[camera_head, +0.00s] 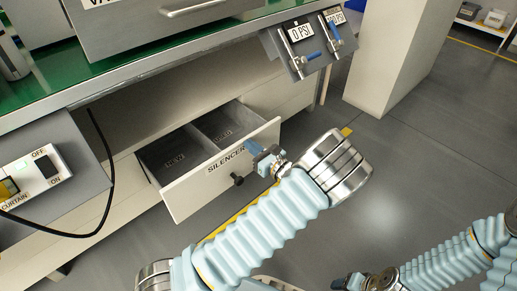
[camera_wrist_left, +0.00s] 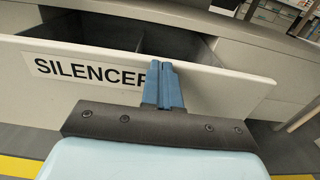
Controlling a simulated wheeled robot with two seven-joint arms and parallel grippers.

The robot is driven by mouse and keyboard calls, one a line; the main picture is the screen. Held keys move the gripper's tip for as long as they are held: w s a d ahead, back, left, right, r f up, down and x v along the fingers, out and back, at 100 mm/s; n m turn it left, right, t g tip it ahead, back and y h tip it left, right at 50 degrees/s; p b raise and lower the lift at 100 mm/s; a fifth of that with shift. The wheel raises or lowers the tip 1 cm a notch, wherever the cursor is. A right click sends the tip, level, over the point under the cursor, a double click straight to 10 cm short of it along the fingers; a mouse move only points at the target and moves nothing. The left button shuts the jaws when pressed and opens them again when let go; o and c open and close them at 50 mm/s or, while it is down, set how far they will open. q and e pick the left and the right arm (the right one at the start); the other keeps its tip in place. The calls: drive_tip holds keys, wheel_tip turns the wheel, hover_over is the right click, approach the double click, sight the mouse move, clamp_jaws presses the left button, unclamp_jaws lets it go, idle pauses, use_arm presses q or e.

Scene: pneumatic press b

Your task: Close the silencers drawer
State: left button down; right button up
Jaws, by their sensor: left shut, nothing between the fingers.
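The silencers drawer (camera_head: 188,193) is pulled out below the green-topped bench, in the head view. Its pale front carries the label SILENCER, partly covered by my gripper, and a dark round knob. Inside are two dark compartments, one marked NEW. My left gripper (camera_head: 256,148) is shut and empty at the right part of the drawer front. In the left wrist view the drawer front (camera_wrist_left: 230,88) spans the picture, and the shut blue fingers (camera_wrist_left: 162,85) overlap it right of the label. Whether they touch it I cannot tell. My right arm shows at the lower right; its gripper (camera_head: 338,283) is at the bottom edge.
The green bench top (camera_head: 120,75) overhangs the drawer. A panel with blue-handled valves (camera_head: 307,45) hangs at its right end. A switch box (camera_head: 42,170) with a black cable is at left. A pale column (camera_head: 395,55) stands behind; grey floor is free at right.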

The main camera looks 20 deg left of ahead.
sight(243, 139)
use_arm(q)
drive_tip(key=x, duration=1.8)
drive_tip(key=shift+a, duration=0.2)
use_arm(e)
drive_tip(key=shift+w+a+r, duration=0.1)
drive_tip(key=shift+a+r, duration=0.1)
drive_tip(key=shift+a, duration=0.1)
use_arm(q)
drive_tip(key=shift+w, duration=0.15)
drive_tip(key=p+v, duration=0.2)
drive_tip(key=v, duration=1.2)
use_arm(e)
drive_tip(key=shift+s+d+r, duration=0.7)
drive_tip(key=shift+s+r, duration=0.15)
drive_tip(key=shift+r, duration=0.05)
